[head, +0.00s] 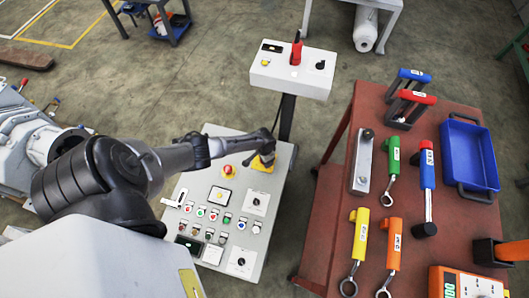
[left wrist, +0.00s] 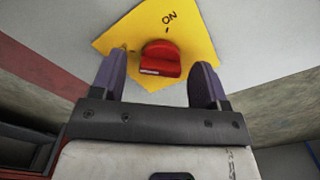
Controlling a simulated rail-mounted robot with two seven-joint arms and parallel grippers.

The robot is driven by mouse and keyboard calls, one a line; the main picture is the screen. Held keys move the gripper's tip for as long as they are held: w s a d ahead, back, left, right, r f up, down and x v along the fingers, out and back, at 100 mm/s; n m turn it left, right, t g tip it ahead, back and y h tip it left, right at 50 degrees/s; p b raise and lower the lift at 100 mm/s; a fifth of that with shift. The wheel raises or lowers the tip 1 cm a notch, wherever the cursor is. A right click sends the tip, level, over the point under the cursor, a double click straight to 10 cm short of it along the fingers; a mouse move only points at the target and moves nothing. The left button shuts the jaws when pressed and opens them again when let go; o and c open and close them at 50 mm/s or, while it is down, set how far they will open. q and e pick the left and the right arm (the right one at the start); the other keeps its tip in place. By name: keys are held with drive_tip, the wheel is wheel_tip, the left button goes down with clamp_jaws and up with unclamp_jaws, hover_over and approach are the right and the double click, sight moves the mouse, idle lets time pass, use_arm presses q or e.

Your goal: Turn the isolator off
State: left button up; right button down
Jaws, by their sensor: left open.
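The isolator is a red rotary knob (left wrist: 161,58) on a yellow plate (left wrist: 125,33). In the left wrist view the plate carries the word ON above the knob, with a short mark under it. In the head view the yellow plate (head: 258,166) shows at the top right of the grey control panel (head: 274,212), and my gripper hides the knob. My left gripper (head: 264,150) is over the plate. In the left wrist view my left gripper (left wrist: 159,79) is open, with one finger on each side of the knob and gaps between. My right gripper is in neither view.
The panel also bears a red emergency button (head: 227,171), several small buttons and two dials. A white box (head: 293,75) with a red handle stands on a post behind. To the right is a red table (head: 330,215) with tools and a blue tray (head: 468,125).

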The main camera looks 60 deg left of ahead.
use_arm(q)
wheel_tip(320, 180, up, 14)
drive_tip(key=p, duration=0.7)
drive_tip(key=shift+f, duration=0.15)
